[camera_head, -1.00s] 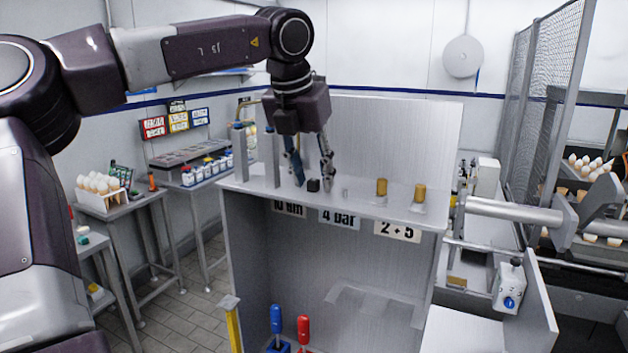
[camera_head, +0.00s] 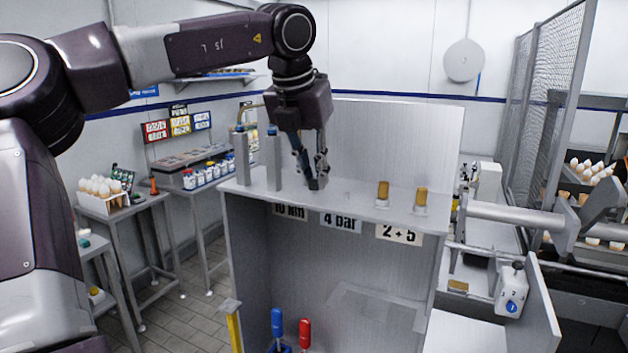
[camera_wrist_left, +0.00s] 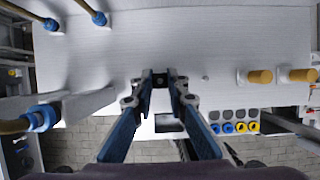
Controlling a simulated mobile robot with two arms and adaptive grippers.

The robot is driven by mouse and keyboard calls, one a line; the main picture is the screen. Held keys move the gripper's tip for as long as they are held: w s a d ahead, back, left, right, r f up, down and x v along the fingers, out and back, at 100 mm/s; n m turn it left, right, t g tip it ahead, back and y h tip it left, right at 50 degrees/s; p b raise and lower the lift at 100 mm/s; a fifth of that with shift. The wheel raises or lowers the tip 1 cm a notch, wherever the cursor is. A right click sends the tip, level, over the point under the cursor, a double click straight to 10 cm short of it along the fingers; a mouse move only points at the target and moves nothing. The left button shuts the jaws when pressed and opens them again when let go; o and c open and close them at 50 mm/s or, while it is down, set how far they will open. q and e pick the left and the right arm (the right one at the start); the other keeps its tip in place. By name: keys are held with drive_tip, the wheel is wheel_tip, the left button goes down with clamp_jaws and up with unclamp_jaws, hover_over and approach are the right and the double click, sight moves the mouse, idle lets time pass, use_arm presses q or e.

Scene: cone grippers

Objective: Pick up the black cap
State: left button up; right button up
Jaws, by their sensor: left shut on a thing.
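The black cap (camera_head: 314,184) is a small dark block at the top of the grey cabinet (camera_head: 330,255). My left gripper (camera_head: 314,178) reaches down from above and is shut on the cap, with a finger on each side of it. In the left wrist view the cap (camera_wrist_left: 160,80) shows as a dark piece between the fingertips of my left gripper (camera_wrist_left: 160,78). I cannot tell whether the cap still touches the cabinet top. My right gripper is not in view.
Two brass-coloured cylinders (camera_head: 383,190) (camera_head: 420,197) stand to the right on the cabinet top. Two grey posts (camera_head: 273,160) (camera_head: 242,158) with blue parts stand to the left. A back panel (camera_head: 400,135) rises behind. A mesh fence (camera_head: 545,90) is at the right.

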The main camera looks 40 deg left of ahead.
use_arm(q)
wheel_tip(320, 180, up, 7)
drive_tip(key=shift+r+b, duration=0.15)
drive_tip(key=shift+b, duration=0.3)
drive_tip(key=shift+r, duration=0.65)
drive_tip(key=r, duration=0.1)
wheel_tip(320, 180, up, 4)
drive_tip(key=p, duration=0.3)
hover_over(315, 179)
drive_tip(key=shift+s+r, duration=0.15)
drive_tip(key=shift+r, duration=0.05)
idle(0.5)
